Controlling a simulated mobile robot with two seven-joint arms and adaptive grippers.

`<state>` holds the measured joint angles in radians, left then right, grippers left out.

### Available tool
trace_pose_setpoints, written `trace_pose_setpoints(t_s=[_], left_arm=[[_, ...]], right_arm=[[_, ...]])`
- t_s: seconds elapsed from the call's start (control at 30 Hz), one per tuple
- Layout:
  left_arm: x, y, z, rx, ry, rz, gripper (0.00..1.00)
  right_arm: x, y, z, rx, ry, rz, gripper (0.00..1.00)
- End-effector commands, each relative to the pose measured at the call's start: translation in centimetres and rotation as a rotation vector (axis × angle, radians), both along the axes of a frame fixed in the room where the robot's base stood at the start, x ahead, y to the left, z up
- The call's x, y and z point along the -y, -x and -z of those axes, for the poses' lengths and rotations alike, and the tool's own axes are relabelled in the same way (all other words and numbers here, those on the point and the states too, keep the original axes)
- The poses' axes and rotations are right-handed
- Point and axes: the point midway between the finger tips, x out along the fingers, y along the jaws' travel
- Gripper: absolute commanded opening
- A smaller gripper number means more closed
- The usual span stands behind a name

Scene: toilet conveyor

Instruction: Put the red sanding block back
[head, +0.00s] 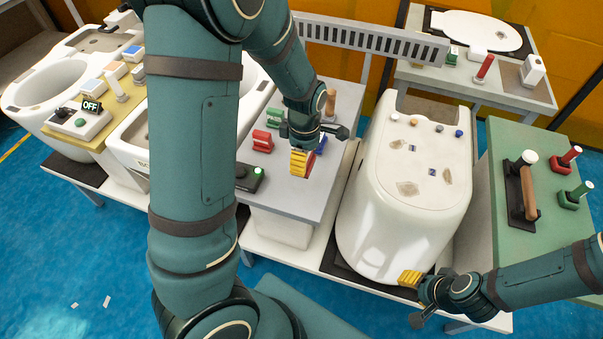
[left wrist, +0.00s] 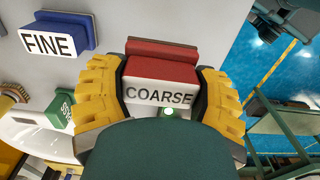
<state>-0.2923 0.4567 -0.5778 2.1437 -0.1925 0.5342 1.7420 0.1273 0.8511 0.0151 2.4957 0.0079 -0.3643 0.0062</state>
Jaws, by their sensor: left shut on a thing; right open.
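The red sanding block, labelled COARSE (left wrist: 160,82), sits between the yellow fingers of my left gripper (left wrist: 160,90) in the left wrist view. In the head view my left gripper (head: 301,163) is low over the grey table (head: 290,195), shut on the block, with only a little red showing beside the fingers. I cannot tell whether the block touches the table. My right gripper (head: 410,277) is open and empty, in front of the white toilet body.
A blue FINE block (left wrist: 60,32) and a green block (left wrist: 60,110) are near my left gripper. Another red piece (head: 262,140) is left of it. The table's front is clear.

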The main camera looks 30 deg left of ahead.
Motion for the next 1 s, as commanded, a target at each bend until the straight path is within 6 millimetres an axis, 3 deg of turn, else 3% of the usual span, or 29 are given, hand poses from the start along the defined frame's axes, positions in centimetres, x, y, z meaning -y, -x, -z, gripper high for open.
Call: trace_pose_setpoints(t_s=[0.5, 0.9, 0.93, 1.0], left_arm=[[0.0, 0.0, 5.6, -0.001, 0.000, -0.001, 0.25], [0.0, 0.0, 6.0, 0.001, 0.001, 0.000, 0.25], [0.0, 0.0, 5.9, 0.001, 0.001, 0.000, 0.79], [0.0, 0.0, 5.9, 0.001, 0.001, 0.000, 1.00]], right_arm=[[-0.1, 0.5, 1.5, -0.010, -0.003, -0.008, 0.47], [-0.1, 0.5, 1.7, -0.012, -0.003, -0.010, 0.47], [-0.1, 0.5, 1.6, -0.012, -0.003, -0.010, 0.47], [-0.1, 0.5, 1.6, -0.012, -0.003, -0.010, 0.47]])
